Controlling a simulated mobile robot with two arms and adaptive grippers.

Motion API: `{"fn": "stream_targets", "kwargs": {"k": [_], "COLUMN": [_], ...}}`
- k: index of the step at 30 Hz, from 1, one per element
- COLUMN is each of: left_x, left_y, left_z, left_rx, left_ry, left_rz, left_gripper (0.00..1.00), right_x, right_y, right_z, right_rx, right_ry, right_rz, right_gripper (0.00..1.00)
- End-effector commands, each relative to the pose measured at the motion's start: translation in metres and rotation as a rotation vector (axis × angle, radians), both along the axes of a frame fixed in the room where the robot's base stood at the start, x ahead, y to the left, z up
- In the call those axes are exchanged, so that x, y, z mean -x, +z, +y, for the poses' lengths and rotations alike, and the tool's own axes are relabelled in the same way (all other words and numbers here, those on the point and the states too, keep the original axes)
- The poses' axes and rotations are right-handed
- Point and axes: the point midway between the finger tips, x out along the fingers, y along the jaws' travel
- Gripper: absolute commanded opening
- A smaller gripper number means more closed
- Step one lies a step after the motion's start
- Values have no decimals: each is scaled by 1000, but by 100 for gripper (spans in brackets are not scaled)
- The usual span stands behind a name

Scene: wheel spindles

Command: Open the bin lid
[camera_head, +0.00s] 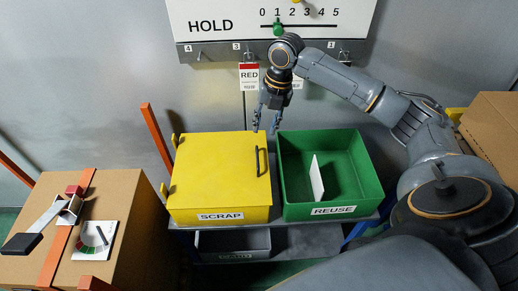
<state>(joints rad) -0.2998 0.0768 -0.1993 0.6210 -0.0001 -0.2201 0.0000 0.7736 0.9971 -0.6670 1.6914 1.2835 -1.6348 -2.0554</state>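The yellow bin (190,209) labelled SCRAP stands in the middle of the view. Its flat yellow lid (215,165) is closed, with hinges along the left side. A dark bar handle (258,161) is on the lid near its right edge. My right gripper (266,131) points down just behind the bins, above and near the lid's back right corner. Its fingers are apart with nothing between them, and it does not appear to touch the handle. My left gripper is not in view.
A green open bin (362,174) labelled REUSE stands close on the right, with a white card (316,178) inside. A grey bin (233,242) is on the shelf below. A cardboard box (130,215) with a gauge is at left. A HOLD board (230,14) hangs behind.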

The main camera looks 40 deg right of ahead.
Motion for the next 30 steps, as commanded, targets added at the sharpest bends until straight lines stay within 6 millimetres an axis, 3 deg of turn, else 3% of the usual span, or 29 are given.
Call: {"fn": "stream_targets", "kwargs": {"k": [3,8,21,30], "left_x": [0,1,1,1], "left_y": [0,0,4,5], "left_z": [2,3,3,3], "left_rx": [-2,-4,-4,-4], "left_ry": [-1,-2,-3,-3], "left_rz": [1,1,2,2], "left_gripper": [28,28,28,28], "right_x": [-3,-4,-13,-17], "right_y": [15,6,-81,-115], "right_z": [-13,-12,3,9], "right_rx": [-2,-6,-5,-5], "right_ry": [46,60,58,58], "right_rz": [-10,-9,-8,-12], "right_gripper": [32,32,32,32]}}
